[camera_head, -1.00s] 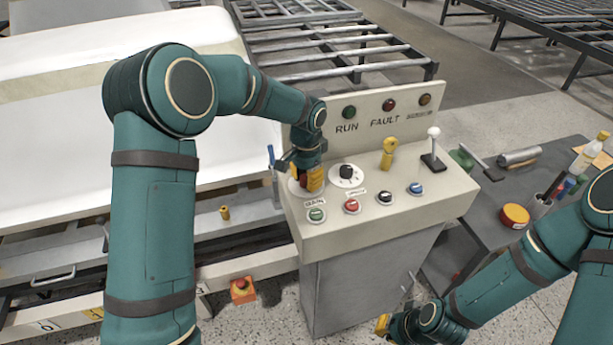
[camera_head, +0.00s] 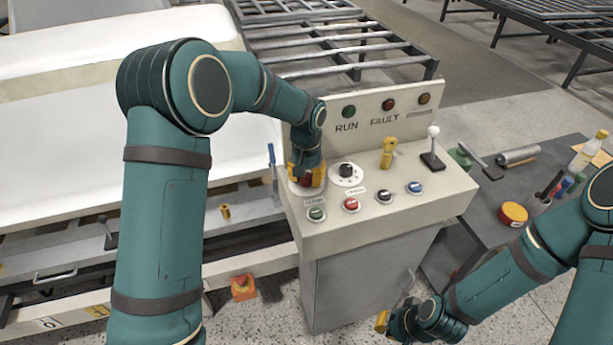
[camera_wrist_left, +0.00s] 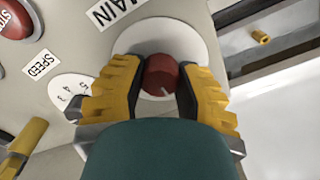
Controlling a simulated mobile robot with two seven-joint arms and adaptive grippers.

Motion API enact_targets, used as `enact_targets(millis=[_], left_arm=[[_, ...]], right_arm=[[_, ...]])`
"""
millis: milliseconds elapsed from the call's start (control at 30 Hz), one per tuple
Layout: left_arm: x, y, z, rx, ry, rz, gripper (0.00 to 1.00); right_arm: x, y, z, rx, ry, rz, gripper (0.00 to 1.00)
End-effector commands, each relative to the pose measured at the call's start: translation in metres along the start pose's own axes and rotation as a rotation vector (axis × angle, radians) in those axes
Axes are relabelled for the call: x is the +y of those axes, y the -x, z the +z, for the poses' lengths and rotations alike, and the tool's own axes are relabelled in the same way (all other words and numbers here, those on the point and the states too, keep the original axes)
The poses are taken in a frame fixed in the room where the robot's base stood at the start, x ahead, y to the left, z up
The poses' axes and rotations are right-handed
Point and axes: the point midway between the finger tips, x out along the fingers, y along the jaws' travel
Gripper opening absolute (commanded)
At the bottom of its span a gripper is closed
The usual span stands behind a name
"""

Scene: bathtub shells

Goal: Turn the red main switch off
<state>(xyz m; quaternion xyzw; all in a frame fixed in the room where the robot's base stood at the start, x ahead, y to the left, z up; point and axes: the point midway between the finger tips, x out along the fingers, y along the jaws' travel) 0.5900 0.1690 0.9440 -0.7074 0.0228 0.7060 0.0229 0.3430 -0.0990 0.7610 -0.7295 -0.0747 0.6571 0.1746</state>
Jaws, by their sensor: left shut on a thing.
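The red main switch (camera_wrist_left: 161,76) is a round knob with a pale pointer line, on a white disc (camera_wrist_left: 196,42) beside the label MAIN in the left wrist view. The pointer line slants toward the lower right of that view. My left gripper (camera_wrist_left: 160,78) has its yellow fingers on both sides of the knob and is shut on it. In the head view my left gripper (camera_head: 306,177) is over the left end of the console (camera_head: 420,215) and mostly hides the switch.
Beside the switch are a black speed dial (camera_head: 346,171), a yellow key-like handle (camera_head: 388,152), a white-knobbed lever (camera_head: 432,146) and several push buttons along the front. A side table (camera_head: 480,225) with tools stands right. Large white shells (camera_head: 70,150) lie left.

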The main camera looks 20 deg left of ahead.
Motion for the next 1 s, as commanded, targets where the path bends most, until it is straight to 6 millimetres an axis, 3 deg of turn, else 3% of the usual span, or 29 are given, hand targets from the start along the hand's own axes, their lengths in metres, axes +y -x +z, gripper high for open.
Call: enact_targets(millis=[300,333,400,433,767,1000], left_arm=[[0.0,-0.004,0.003,-0.012,0.002,-0.001,0.0],[0.0,-0.004,0.003,-0.012,0.002,-0.001,0.39],[0.0,-0.004,0.003,-0.011,0.001,-0.001,0.64],[0.0,-0.003,0.003,-0.01,0.001,-0.001,0.68],[0.0,0.001,0.001,-0.004,0.0,0.0,0.68],[0.0,0.032,0.0,0.001,0.0,0.0,0.68]], right_arm=[[0.0,0.0,0.0,0.001,0.0,0.0,0.0],[0.0,0.0,0.0,0.001,0.0,0.0,0.0],[0.0,0.0,0.0,0.001,0.0,0.0,0.0],[0.0,0.0,0.0,0.001,0.0,0.0,0.0],[0.0,0.0,0.0,0.0,0.0,0.0,0.0],[0.0,0.0,0.0,0.0,0.0,0.0,0.0]])
